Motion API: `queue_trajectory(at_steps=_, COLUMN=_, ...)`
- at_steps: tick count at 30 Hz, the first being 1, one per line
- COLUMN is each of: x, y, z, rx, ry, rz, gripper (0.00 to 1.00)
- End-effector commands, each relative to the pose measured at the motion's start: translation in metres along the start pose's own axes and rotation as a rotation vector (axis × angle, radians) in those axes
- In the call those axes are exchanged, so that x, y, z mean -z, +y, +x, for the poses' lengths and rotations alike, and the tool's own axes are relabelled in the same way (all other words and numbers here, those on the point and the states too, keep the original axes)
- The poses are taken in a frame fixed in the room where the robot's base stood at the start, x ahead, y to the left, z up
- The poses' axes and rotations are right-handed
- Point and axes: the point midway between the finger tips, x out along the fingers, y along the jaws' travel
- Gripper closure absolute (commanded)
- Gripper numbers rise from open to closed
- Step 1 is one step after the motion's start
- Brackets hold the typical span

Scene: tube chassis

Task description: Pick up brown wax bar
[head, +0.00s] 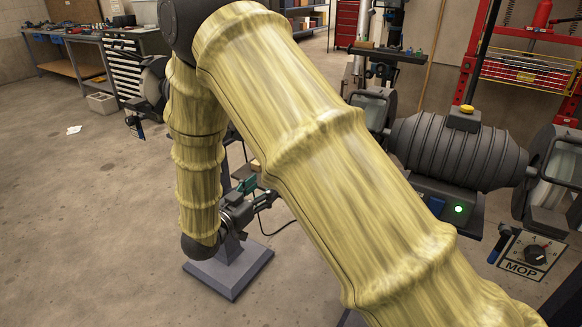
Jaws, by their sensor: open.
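My gripper (264,195) is low beside the grey pedestal, pointing up and to the right, partly covered by my own arm. It is open, and I see nothing held in it. A small tan block (255,165) shows just beyond it, at the edge of my forearm. It may be the brown wax bar, but it is too small and too covered to tell. The gap between the gripper and this block cannot be judged.
The grey pedestal base (229,268) stands on the floor below my gripper. A workbench (75,62) is at the back left. The left floor is mostly clear.

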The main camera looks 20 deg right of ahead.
Motion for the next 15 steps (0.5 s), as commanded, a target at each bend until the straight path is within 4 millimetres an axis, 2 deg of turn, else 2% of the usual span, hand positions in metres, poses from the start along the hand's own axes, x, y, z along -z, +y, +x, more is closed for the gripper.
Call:
queue_trajectory(at_steps=4, x=-0.001, y=0.000, z=0.020, rx=0.000, ry=-0.001, rz=0.000, gripper=0.45)
queue_trajectory(at_steps=11, x=-0.001, y=0.000, z=0.033, rx=0.002, ry=-0.001, rz=-0.001, gripper=0.45)
queue_trajectory(at_steps=15, x=-0.001, y=0.000, z=0.048, rx=0.000, ry=-0.001, rz=-0.001, gripper=0.45)
